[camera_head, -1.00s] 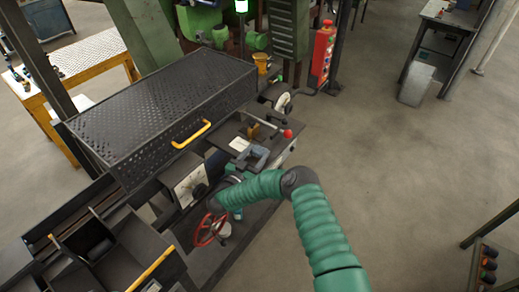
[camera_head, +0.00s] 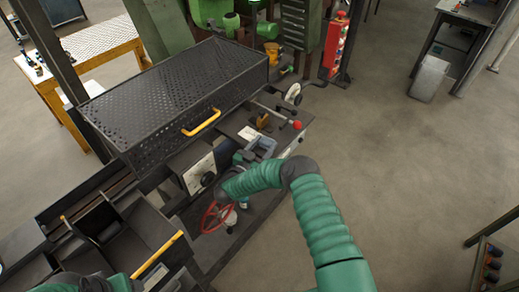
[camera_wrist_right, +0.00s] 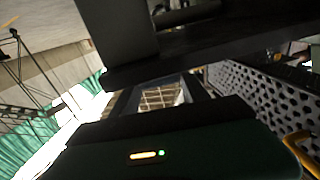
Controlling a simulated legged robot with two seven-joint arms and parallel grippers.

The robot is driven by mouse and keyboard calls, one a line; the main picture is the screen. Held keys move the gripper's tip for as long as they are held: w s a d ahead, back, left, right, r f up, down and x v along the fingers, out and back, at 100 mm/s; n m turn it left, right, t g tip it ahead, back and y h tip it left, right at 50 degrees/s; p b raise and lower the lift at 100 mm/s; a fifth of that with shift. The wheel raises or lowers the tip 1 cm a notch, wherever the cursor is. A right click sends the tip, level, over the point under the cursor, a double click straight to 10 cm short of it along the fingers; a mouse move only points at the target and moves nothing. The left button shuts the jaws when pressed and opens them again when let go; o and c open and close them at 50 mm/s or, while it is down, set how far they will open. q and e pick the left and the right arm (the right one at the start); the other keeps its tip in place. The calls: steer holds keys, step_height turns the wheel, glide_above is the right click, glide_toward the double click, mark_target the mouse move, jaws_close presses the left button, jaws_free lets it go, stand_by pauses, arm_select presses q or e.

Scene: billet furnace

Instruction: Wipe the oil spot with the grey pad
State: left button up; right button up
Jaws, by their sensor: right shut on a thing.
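My right gripper (camera_head: 262,147) is over the dark worktop (camera_head: 236,123) in front of the perforated cover. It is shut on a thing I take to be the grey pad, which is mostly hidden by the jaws. A pale patch (camera_head: 248,133) shows on the worktop beside the gripper; I cannot tell whether it is the oil spot. In the right wrist view dark gripper parts fill much of the picture, and the pad cannot be made out. My left arm shows only at the bottom left edge, without its gripper.
The black perforated cover (camera_head: 180,90) with a yellow handle (camera_head: 202,123) stands left of the gripper. A red-knobbed lever (camera_head: 296,125) is just to the right. A red handwheel (camera_head: 213,217) is below. Open floor lies on the right.

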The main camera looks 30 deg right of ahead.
steer(key=shift+s+d+b+x, duration=0.1)
steer(key=shift+s+b+x, duration=0.15)
steer(key=shift+x, duration=0.95)
steer(key=shift+s+d+b+x, duration=0.1)
steer(key=shift+b+x, duration=0.1)
steer(key=shift+x, duration=1)
step_height(320, 180, up, 6)
steer(key=p, duration=0.4)
steer(key=shift+r+p, duration=0.1)
steer(key=shift+p, duration=0.3)
steer(key=shift+r+p, duration=0.4)
step_height(320, 180, up, 2)
steer(key=shift+r+p, duration=0.1)
steer(key=shift+p, duration=0.55)
